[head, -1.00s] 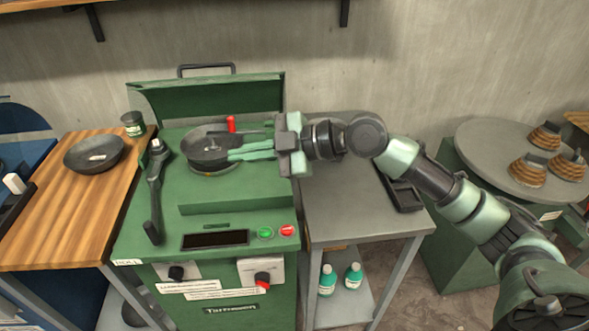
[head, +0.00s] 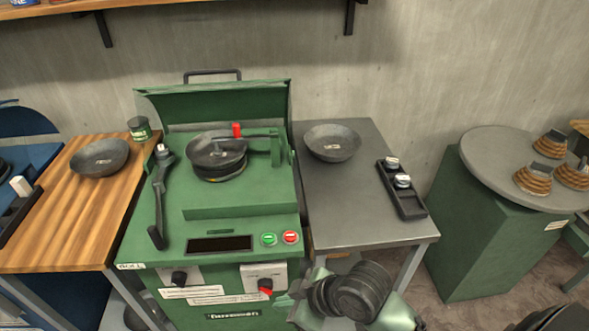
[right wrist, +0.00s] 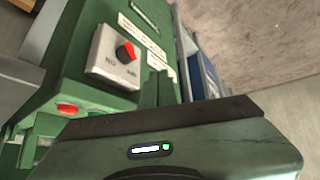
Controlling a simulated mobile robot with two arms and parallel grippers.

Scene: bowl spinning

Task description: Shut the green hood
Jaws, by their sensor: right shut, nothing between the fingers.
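The green hood (head: 220,104) stands raised at the back of the green machine (head: 240,205), with a dark handle (head: 212,74) on top. A dark bowl (head: 216,150) sits on the machine's round seat below the hood, beside a red-tipped part (head: 236,130). My right gripper (head: 290,298) is low at the machine's front right corner, below the red button and well away from the hood. It is shut and empty. In the right wrist view its fingers (right wrist: 158,88) show before the machine's front panel. My left gripper is not in view.
A black lever (head: 158,205) stands on the machine's left side. A grey table (head: 365,215) at right holds a dark bowl (head: 332,142) and a black tray (head: 402,190). A wooden table (head: 60,215) at left holds another bowl (head: 99,157). The space above the machine is free.

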